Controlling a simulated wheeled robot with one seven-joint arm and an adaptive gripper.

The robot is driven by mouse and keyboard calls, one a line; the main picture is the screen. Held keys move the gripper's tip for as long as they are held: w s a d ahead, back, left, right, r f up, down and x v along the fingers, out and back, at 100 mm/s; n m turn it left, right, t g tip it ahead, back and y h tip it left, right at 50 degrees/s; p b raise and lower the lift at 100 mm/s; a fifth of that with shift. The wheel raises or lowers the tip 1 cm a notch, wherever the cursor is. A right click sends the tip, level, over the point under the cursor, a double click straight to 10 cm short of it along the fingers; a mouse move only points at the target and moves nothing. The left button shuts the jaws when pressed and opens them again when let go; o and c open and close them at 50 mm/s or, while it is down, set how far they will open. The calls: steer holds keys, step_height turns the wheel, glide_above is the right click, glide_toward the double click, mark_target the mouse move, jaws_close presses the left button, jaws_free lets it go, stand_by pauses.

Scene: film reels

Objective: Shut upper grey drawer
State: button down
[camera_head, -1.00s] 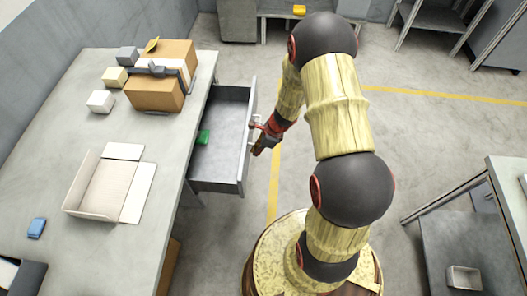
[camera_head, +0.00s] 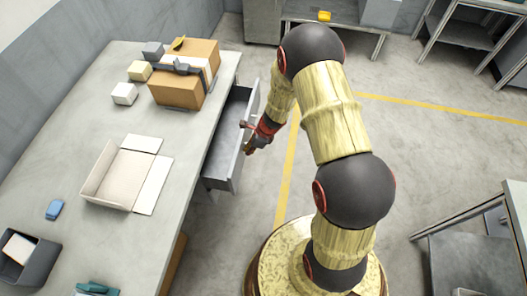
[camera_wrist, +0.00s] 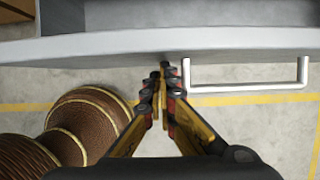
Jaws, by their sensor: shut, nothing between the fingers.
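The upper grey drawer (camera_head: 242,140) stands partly open at the right side of the grey worktable. Its front panel also shows across the top of the wrist view (camera_wrist: 110,44), with a pale bar handle (camera_wrist: 246,88) on its outer face. My gripper (camera_head: 246,138) is at the drawer front. In the wrist view its fingers (camera_wrist: 163,72) are shut and empty, with the tips at the front panel, just left of the handle. I cannot tell for certain whether the tips touch the panel. The green item inside the drawer is hidden now.
The worktable (camera_head: 165,215) holds a cardboard box (camera_head: 183,85), several small blocks, an open white carton (camera_head: 115,178), a blue item (camera_head: 55,209) and a dark bin (camera_head: 40,262). Another table (camera_head: 480,250) stands at the right.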

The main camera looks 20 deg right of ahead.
steer(key=w+a+p, duration=0.3)
steer(key=w+a, duration=0.4)
steer(key=a, duration=0.2)
steer(key=shift+a, duration=0.2)
steer(key=shift+s, duration=0.1)
